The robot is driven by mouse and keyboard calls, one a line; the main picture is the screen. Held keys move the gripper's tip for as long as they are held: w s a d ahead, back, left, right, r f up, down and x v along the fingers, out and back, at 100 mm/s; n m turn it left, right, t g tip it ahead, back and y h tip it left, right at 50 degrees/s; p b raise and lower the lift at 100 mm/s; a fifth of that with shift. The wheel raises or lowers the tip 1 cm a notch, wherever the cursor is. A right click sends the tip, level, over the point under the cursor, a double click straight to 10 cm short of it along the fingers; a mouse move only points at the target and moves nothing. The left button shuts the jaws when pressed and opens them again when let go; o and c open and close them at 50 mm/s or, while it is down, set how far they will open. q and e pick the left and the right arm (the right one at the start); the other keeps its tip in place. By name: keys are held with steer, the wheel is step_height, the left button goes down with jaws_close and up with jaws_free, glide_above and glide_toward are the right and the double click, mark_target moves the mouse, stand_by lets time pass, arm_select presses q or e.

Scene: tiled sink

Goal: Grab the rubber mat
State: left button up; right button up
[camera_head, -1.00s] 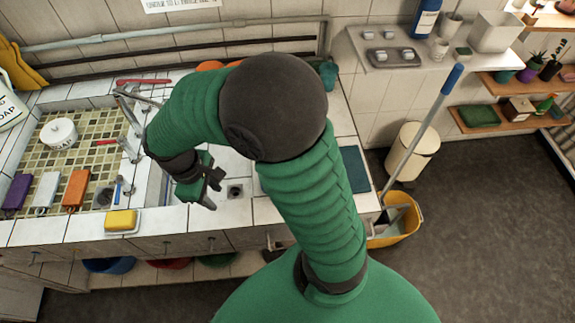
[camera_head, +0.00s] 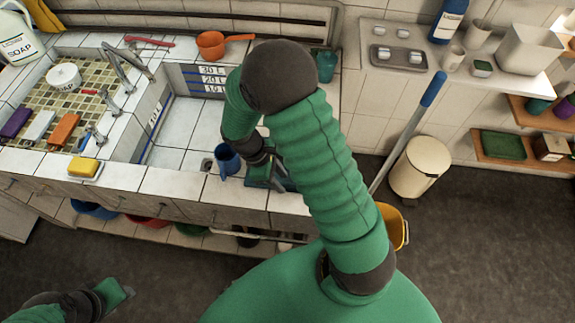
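The rubber mat is mostly or wholly hidden behind my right arm at the right end of the counter. A small dark teal patch (camera_head: 289,184) beside the gripper could be its edge; I cannot tell.
A teal cup (camera_head: 325,66) and orange pot (camera_head: 211,45) are behind. A mop handle (camera_head: 408,130), yellow bucket (camera_head: 397,226) and bin (camera_head: 420,166) stand right.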

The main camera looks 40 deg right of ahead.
mark_target(288, 180)
steer(key=shift+s+d+f, duration=0.5)
steer(key=shift+d+f, duration=0.35)
steer(key=shift+f, duration=0.05)
steer(key=shift+d+f, duration=0.1)
steer(key=shift+d, duration=0.25)
steer(key=shift+w+a, duration=0.1)
steer(key=shift+a, duration=0.3)
steer(key=c, duration=0.6)
steer(key=shift+a, duration=0.2)
jaws_close()
steer(key=shift+a+r, duration=0.15)
steer(key=shift+r, duration=0.05)
steer(key=shift+d+f, duration=0.1)
steer(key=shift+d, duration=0.3)
arm_select(q)
steer(key=shift+s+d+r, duration=0.15)
steer(key=shift+d, duration=0.6)
steer(key=shift+a, duration=0.15)
arm_select(e)
steer(key=shift+a, duration=0.1)
